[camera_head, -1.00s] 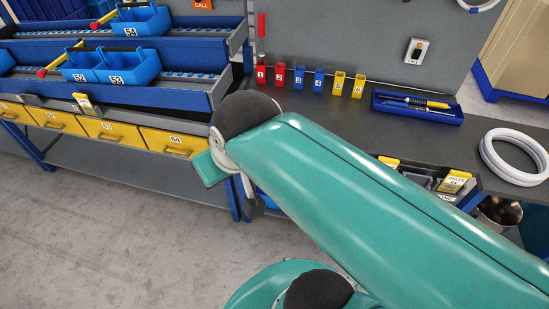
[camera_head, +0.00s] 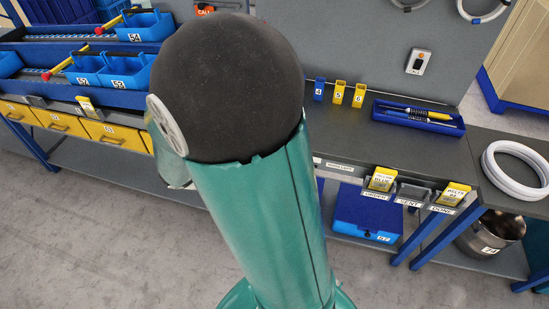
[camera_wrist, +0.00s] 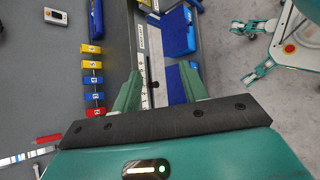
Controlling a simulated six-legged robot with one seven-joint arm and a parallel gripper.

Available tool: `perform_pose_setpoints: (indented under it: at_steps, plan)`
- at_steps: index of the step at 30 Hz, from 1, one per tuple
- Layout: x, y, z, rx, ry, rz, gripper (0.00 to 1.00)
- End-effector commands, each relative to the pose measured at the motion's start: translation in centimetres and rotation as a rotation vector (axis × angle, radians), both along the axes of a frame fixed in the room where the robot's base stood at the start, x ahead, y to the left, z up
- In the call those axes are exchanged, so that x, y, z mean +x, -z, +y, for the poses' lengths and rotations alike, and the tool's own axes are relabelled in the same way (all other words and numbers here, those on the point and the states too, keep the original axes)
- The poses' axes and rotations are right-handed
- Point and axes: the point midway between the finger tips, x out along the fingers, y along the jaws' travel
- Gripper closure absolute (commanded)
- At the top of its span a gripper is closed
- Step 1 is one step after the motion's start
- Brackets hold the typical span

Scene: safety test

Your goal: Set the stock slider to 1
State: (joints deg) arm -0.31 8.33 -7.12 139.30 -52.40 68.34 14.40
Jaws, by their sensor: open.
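My gripper (camera_wrist: 160,72) is open in the wrist view, its two green fingers apart and nothing held between them. Between the fingers is the bench's front edge, with a pale marked strip (camera_wrist: 144,90) and a small dark piece that may be the stock slider's knob (camera_wrist: 154,85). I cannot read its setting or tell whether a finger touches it. In the head view a small label (camera_head: 340,167) sits on the bench edge; my arm hides the edge left of it, and my gripper is out of sight.
Numbered red, blue and yellow holders (camera_wrist: 92,80) stand on the bench. A blue tray with tools (camera_head: 418,115) and white rings (camera_head: 515,170) lie to the right. Yellow card holders (camera_head: 382,179) line the front edge. A blue box (camera_head: 367,212) sits below.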

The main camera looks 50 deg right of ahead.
Motion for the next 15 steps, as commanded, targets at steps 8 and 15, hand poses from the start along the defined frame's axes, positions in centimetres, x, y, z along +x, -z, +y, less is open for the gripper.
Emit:
perform_pose_setpoints:
  at_steps: [8,15]
  plan:
    - [0.5,4.3,-5.8,-0.275,-0.183,0.341,0.56]
    - [2.0,9.0,-9.2,-0.463,-0.430,0.581,0.56]
